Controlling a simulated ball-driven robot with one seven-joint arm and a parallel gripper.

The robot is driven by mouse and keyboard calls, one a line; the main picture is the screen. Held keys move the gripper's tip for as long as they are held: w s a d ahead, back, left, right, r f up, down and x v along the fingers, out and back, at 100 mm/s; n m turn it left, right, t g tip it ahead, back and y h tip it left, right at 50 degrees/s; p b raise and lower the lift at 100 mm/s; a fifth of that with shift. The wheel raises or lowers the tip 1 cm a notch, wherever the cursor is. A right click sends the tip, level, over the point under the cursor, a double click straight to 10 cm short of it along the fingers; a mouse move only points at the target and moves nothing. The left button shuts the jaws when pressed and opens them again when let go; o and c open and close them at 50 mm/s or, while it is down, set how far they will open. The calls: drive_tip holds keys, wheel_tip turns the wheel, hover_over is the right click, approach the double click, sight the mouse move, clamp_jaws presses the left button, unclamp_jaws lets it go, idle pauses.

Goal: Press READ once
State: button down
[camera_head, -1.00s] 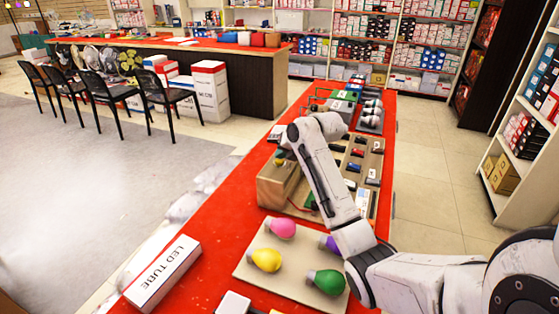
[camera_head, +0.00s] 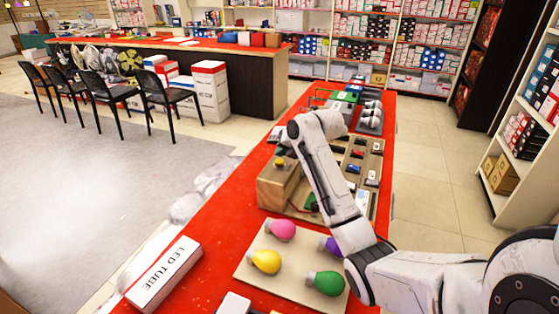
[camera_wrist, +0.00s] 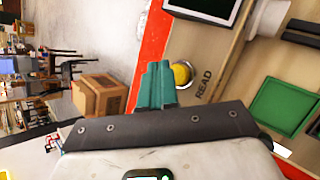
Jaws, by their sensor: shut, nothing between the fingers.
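In the wrist view, the READ button is a yellow dome (camera_wrist: 181,74) in a pale ring, with the black word READ (camera_wrist: 203,84) on the wooden panel (camera_wrist: 222,70) beside it. My gripper (camera_wrist: 157,72) has teal fingers pressed together, with nothing between them. Its tips appear beside the button, to its left in the wrist view; I cannot tell if they touch it.
A board with coloured bulbs (camera_head: 244,277) and a LED TUBE box (camera_head: 165,274) lie nearer on the red counter (camera_head: 225,222). A green square (camera_wrist: 284,104) and a dark screen (camera_wrist: 205,8) are near the button.

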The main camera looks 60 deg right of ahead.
sight(282, 162)
drive_tip(key=shift+r+p, duration=1.6)
drive_tip(key=shift+r, duration=0.9)
